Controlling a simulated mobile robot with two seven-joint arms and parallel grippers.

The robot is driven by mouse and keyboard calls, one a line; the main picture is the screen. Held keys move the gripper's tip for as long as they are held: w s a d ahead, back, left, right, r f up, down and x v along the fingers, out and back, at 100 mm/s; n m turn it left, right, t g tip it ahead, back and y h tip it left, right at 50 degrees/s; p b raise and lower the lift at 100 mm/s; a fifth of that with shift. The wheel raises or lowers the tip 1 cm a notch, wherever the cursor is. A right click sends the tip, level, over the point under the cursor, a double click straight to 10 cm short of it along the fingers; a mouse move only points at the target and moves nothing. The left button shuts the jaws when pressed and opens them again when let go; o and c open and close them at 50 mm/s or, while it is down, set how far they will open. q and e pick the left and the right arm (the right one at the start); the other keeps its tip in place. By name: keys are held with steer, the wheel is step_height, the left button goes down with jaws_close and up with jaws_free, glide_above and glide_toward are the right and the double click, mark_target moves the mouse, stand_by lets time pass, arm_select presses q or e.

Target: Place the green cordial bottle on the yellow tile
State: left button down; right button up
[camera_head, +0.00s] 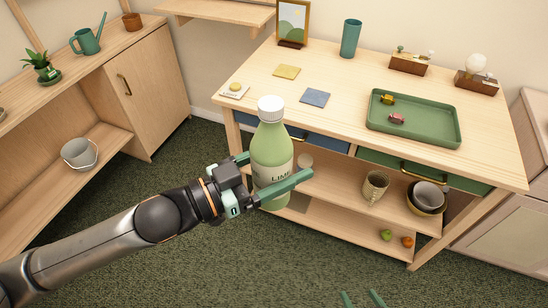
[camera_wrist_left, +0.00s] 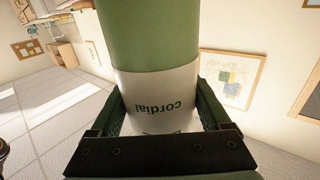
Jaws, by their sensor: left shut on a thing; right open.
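The green cordial bottle (camera_head: 270,150), with a white cap and a white label, is held upright in front of the table's left front edge. My left gripper (camera_head: 277,170) is shut on the bottle's body, with one finger on each side. The left wrist view shows the bottle (camera_wrist_left: 150,40) close up between the fingers, its label reading "cordial". The yellow tile (camera_head: 287,71) lies flat and bare on the tabletop, behind the bottle. My right gripper (camera_head: 362,299) shows only its two parted fingertips at the bottom edge; it is open and looks empty.
The wooden table (camera_head: 340,130) also bears a blue tile (camera_head: 315,97), a pale tile (camera_head: 234,90) with a small yellow thing on it, a picture frame (camera_head: 293,23), a teal cup (camera_head: 350,38) and a green tray (camera_head: 414,122). Shelves with a mug (camera_head: 375,186) and bowls are below.

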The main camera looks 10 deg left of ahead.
arm_select(q)
steer(key=shift+w+d+f+m+g+h, duration=0.5)
steer(key=shift+d+f+m+g, duration=0.1)
steer(key=shift+g, duration=0.2)
steer(key=shift+w+d+f+m+g+h, duration=0.5)
steer(key=shift+m+g, duration=0.1)
steer(key=shift+g, duration=0.2)
steer(key=shift+g, duration=0.3)
steer(key=shift+s+a+m+g+h, duration=0.15)
steer(key=shift+a+m+g+h, duration=0.3)
steer(key=shift+m+g, duration=0.45)
steer(key=shift+s+a+m+g+h, duration=0.2)
steer(key=shift+a+m+g, duration=0.45)
steer(key=shift+g, duration=0.6)
steer(key=shift+s+a+m+g+h, duration=0.1)
steer(key=shift+a+m+g+h, duration=0.3)
steer(key=shift+m+g, duration=0.5)
